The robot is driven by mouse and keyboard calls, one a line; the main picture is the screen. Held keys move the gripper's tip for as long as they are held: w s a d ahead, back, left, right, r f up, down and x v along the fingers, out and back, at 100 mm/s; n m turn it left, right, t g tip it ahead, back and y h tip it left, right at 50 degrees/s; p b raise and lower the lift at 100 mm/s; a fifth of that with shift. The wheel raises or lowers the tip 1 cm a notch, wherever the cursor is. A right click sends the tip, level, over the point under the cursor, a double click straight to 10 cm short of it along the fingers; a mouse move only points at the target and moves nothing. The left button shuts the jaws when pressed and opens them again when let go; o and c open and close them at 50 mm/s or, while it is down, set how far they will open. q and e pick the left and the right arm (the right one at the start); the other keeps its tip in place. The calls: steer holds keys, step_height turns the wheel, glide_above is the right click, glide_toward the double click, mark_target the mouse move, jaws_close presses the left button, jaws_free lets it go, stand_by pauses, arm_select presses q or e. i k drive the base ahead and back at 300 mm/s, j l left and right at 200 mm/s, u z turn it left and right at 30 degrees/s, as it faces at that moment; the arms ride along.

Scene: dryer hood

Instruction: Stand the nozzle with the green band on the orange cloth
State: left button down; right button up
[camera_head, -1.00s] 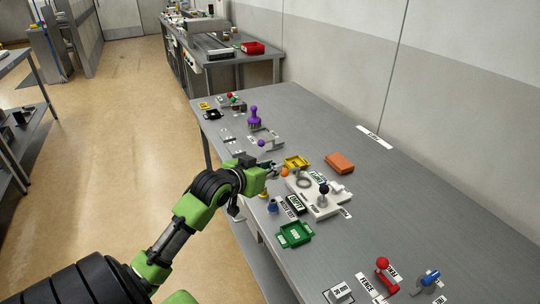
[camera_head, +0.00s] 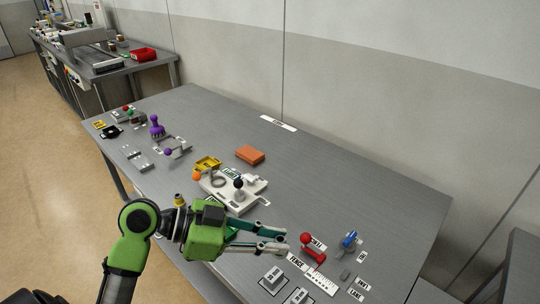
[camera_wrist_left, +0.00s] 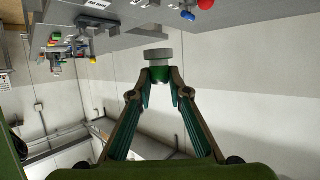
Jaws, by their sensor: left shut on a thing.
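My left gripper (camera_head: 284,241) reaches right over the front part of the grey table. The nozzle is hard to make out in the head view. The orange cloth (camera_head: 250,155) lies folded like a flat block near the middle of the table, behind and left of the gripper, with nothing on it. My right gripper is not in view.
A white fixture (camera_head: 245,199) with a dark knob and a yellow tray (camera_head: 208,163) stand near the cloth. A red-knobbed piece (camera_head: 313,250) and a blue piece (camera_head: 349,240) are close right of the gripper. The table right of the cloth is clear.

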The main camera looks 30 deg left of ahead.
mark_target(250, 152)
steer(key=j+z, duration=0.45)
steer(key=j, duration=0.2)
steer(key=j+z, duration=0.45)
steer(key=j, duration=0.2)
steer(key=k+j, duration=0.1)
steer(key=j, duration=1.1)
steer(key=k+z, duration=0.05)
